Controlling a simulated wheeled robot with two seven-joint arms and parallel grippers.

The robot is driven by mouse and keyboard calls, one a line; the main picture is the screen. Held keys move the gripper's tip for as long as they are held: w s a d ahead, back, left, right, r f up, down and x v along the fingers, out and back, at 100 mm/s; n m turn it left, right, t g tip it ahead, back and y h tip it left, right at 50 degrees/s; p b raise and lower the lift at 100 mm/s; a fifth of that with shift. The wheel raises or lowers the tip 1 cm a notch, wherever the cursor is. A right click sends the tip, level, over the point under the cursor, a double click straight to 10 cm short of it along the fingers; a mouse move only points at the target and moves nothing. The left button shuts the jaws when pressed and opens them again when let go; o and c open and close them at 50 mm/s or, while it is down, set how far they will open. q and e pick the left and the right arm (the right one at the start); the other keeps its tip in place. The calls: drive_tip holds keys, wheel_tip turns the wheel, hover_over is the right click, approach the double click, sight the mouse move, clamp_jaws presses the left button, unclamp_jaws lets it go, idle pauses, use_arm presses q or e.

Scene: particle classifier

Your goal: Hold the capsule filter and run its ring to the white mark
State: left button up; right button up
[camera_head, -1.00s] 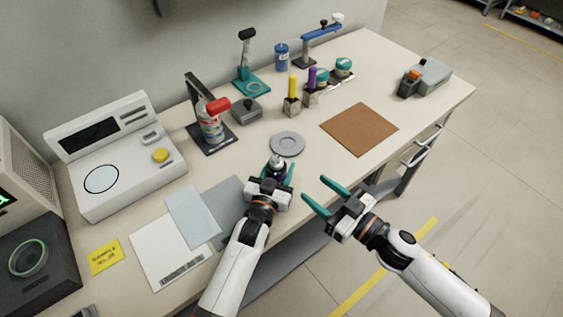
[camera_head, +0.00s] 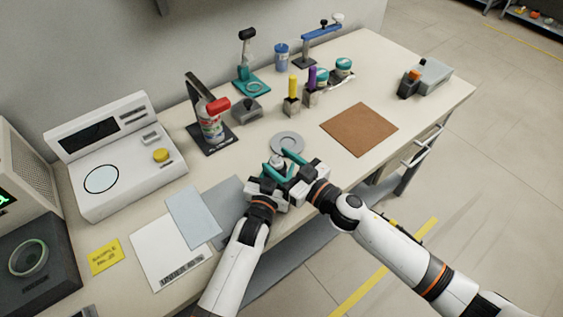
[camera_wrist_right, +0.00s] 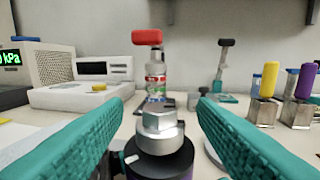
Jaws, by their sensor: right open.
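The capsule filter (camera_wrist_right: 160,163) has a silver hex top and a dark body. A small white mark (camera_wrist_right: 131,158) shows at the left of its dark body in the right wrist view. In the head view its silver top (camera_head: 277,160) shows between the grippers, above the bench's front edge. My left gripper (camera_head: 268,179) is shut around the filter's lower body, which is mostly hidden. My right gripper (camera_wrist_right: 160,108) is open, with one teal finger on each side of the filter's top and a visible gap to both.
A round grey plate (camera_head: 288,143) lies just behind the grippers. A bottle with a red top (camera_head: 213,118) stands on a dark stand beyond. Yellow and purple-handled tools (camera_head: 293,95) stand further back. A brown mat (camera_head: 359,129) lies at right; bench around it is clear.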

drive_tip(key=c, duration=1)
drive_tip(key=shift+s+a+m+t+h, duration=0.15)
drive_tip(key=shift+m+t+h, duration=0.45)
drive_tip(key=shift+m+h, duration=0.1)
drive_tip(key=shift+m+t+h, duration=0.9)
drive_tip(key=shift+h, duration=0.4)
drive_tip(key=o, duration=1)
drive_tip(key=v, duration=1.2)
